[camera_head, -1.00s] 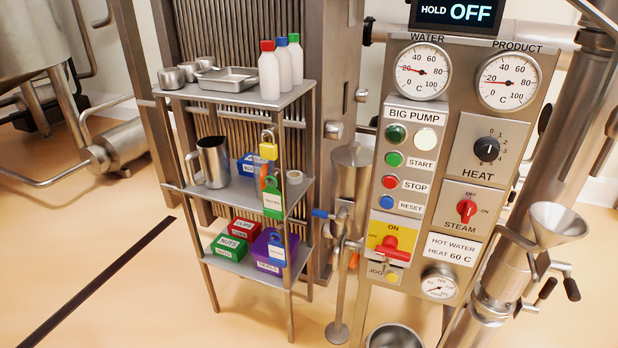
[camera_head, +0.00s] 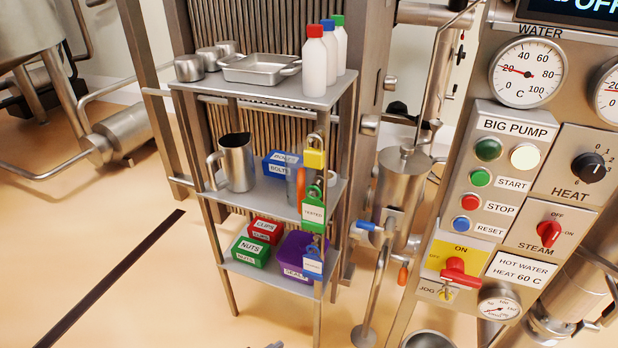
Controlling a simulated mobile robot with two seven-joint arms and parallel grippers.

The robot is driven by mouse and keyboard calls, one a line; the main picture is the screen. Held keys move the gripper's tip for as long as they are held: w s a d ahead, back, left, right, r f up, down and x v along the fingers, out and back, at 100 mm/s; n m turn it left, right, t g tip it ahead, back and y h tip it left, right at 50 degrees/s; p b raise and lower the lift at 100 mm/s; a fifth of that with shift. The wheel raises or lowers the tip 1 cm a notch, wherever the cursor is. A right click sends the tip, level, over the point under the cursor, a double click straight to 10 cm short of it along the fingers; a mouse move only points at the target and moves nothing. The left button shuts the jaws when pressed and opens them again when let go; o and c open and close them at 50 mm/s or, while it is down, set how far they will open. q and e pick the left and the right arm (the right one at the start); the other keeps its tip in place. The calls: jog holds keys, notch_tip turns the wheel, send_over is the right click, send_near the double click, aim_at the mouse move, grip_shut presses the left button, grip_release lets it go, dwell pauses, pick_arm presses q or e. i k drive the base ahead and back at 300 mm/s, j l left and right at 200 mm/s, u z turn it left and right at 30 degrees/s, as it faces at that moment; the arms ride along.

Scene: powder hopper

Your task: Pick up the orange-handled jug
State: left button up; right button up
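An orange upright handle-like piece (camera_head: 300,184) shows on the right of the middle shelf. A grey body beside it looks like a vessel, but the shelf post, a yellow padlock (camera_head: 314,159) and a green tag (camera_head: 313,204) partly hide it, so I cannot tell its full shape. A steel jug (camera_head: 237,164) stands upright on the left of the same shelf, with a steel-coloured handle on its left. Neither of my grippers can be made out. A small pale bit at the bottom edge is too cut off to identify.
The shelf rack (camera_head: 265,268) also holds a blue bolts box (camera_head: 281,166), red clips box (camera_head: 264,231), green nuts box (camera_head: 250,252) and purple bin (camera_head: 296,258). Bottles and a steel tray (camera_head: 260,69) are on top. The control panel (camera_head: 500,225) stands at right.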

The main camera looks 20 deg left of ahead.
aim_at(299, 176)
jog(key=i+j+z, duration=0.15)
jog(key=j, duration=0.3)
jog(key=j+z, duration=0.1)
jog(key=j, duration=0.35)
jog(key=i+j, duration=0.1)
jog(key=j, duration=0.55)
jog(key=i+j+z, duration=0.1)
jog(key=j, duration=0.5)
jog(key=i+j+z, duration=0.1)
jog(key=j, duration=0.55)
